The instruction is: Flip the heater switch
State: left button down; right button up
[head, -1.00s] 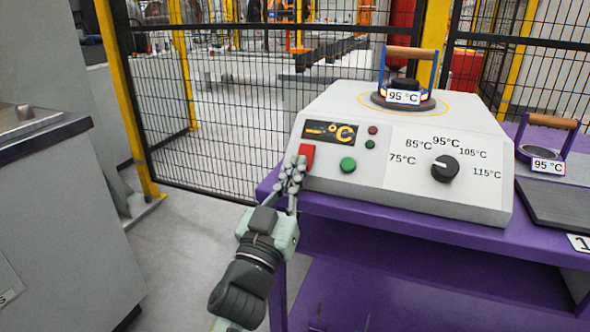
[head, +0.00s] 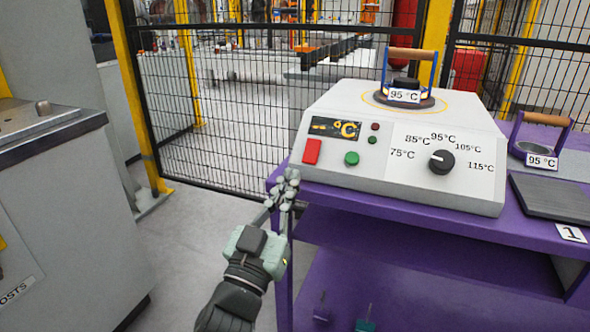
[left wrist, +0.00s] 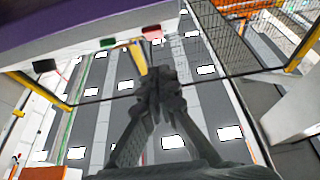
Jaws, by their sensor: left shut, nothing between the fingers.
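The heater (head: 330,188) is a white sloped box on a purple table. Its red switch (head: 312,151) is at the left of the front panel, fully visible; I cannot tell which way it is set. A green button (head: 351,158) is to its right, and a black dial (head: 441,161) points toward the left. My left gripper (head: 289,180) is shut and empty, below and left of the red switch, apart from it, by the table's left corner. The left wrist view shows its closed fingers (left wrist: 158,90) too. My right gripper is not in view.
A ring-shaped heating piece with a wooden handle (head: 411,53) sits on the heater, and another (head: 541,160) stands at the right beside a dark plate (head: 553,197). A mesh fence (head: 230,120) stands behind. A grey cabinet (head: 60,220) is at left; open floor lies between.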

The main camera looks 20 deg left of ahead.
pick_arm(q)
jog(key=shift+f+b+v, duration=0.2)
jog(key=shift+b+v, duration=0.05)
jog(key=shift+v, duration=0.9)
jog(key=shift+f+b+v, duration=0.2)
jog(key=shift+v, duration=0.95)
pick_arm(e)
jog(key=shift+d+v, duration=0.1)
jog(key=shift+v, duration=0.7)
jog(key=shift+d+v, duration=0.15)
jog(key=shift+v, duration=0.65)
pick_arm(q)
jog(key=shift+w, duration=0.15)
